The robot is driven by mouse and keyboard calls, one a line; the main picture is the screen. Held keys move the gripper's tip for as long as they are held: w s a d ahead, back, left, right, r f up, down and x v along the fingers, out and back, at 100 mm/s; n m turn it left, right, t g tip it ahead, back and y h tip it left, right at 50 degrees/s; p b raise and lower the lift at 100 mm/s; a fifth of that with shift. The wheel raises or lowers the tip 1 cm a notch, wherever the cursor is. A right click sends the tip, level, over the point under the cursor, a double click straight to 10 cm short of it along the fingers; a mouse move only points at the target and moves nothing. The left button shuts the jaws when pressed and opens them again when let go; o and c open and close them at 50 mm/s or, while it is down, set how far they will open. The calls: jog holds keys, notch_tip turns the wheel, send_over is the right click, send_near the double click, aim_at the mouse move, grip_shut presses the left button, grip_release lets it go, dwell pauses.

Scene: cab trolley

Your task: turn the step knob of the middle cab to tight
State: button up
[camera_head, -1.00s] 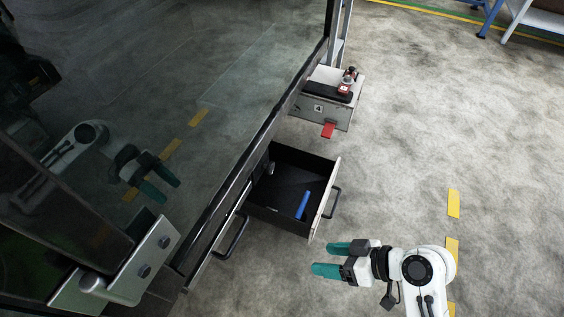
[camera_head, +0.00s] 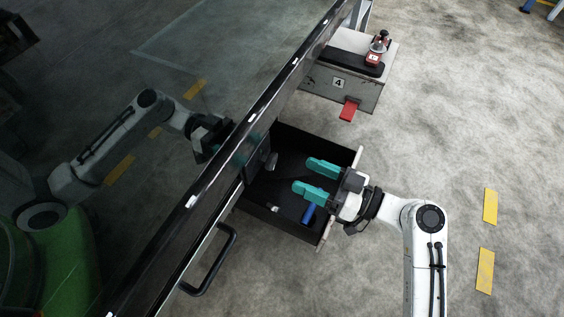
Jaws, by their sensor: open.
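My gripper (camera_head: 302,174) has two teal fingers, spread apart with nothing between them. It is over the open dark drawer (camera_head: 265,219), pointing left towards the long dark panel. A small grey knob-like part (camera_head: 271,161) sits at the drawer's inner left side, left of the fingertips and apart from them. I cannot tell whether it is the step knob, and no tight mark is legible. A grey box (camera_head: 318,85) marked 4 stands behind the drawer, with a red and black knobbed part (camera_head: 377,48) on top and a red tab (camera_head: 349,109) at its front.
A blue object (camera_head: 309,213) and a small pale piece (camera_head: 274,208) lie in the drawer. A black bar handle (camera_head: 212,270) sticks out at lower left. The glossy panel (camera_head: 150,60) mirrors my arm. Open floor (camera_head: 470,130) with yellow marks lies to the right.

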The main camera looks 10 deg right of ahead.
aim_at(275, 163)
jog(key=b+x, duration=0.1)
jog(key=x, duration=0.6)
jog(key=shift+a, duration=0.15)
jog(key=c, duration=1.1)
